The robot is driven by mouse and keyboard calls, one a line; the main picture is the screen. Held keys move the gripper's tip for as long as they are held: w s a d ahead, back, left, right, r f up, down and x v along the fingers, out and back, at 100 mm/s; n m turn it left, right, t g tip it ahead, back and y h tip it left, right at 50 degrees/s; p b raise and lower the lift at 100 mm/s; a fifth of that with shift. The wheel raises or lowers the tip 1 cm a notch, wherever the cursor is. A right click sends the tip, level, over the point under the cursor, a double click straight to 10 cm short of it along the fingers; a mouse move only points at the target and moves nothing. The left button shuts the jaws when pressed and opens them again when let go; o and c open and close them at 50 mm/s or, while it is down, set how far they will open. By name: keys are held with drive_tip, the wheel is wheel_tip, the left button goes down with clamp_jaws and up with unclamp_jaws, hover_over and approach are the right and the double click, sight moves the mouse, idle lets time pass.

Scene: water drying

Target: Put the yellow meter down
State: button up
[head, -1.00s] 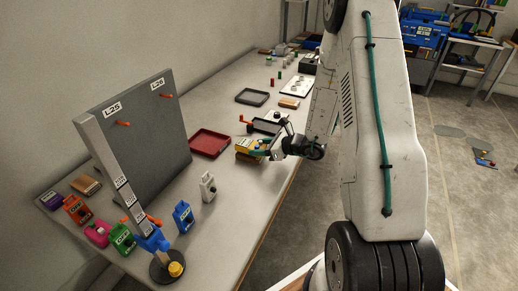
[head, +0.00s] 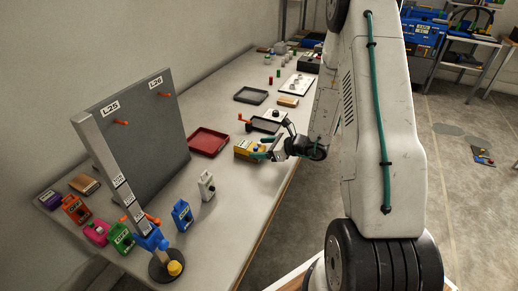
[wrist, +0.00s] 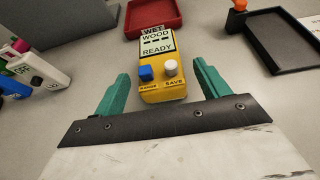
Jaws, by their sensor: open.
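The yellow meter (head: 246,148) lies on the table just in front of the red tray (head: 208,141). In the wrist view the meter (wrist: 164,88) shows its label panel, a blue knob and a white knob, with its knob end toward me. My gripper (head: 267,149) is open. In the wrist view its two green fingers (wrist: 157,88) stand apart on either side of the meter's near end, with gaps between them and the meter.
A black tray (wrist: 285,42) lies right of the meter in the wrist view. A grey panel (head: 135,135) with orange pegs stands at the left. White (head: 207,186), blue (head: 182,216) and other coloured meters stand near it. Bare table lies between the white meter and the yellow one.

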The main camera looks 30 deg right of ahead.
drive_tip(key=v, duration=1)
drive_tip(key=shift+s, duration=0.1)
drive_tip(key=s+a+r+n+g+y, duration=0.1)
drive_tip(key=s+a+r+n+g, duration=0.3)
drive_tip(key=a+r+n, duration=0.45)
drive_tip(key=s+a+r+n+g+y, duration=0.2)
drive_tip(key=s+a+r+n+g, duration=0.25)
drive_tip(key=a+r+n, duration=0.45)
drive_tip(key=s+r+n+h, duration=0.3)
drive_tip(key=s+n+h, duration=0.2)
drive_tip(key=s, duration=0.3)
drive_tip(key=s+r+n+g+h, duration=0.1)
drive_tip(key=s+r+n+h, duration=0.3)
drive_tip(key=s, duration=0.5)
drive_tip(key=n+h, duration=0.1)
drive_tip(key=n, duration=0.1)
drive_tip(key=shift+a+r+n, duration=0.3)
drive_tip(key=shift+a+n, duration=0.05)
idle(0.7)
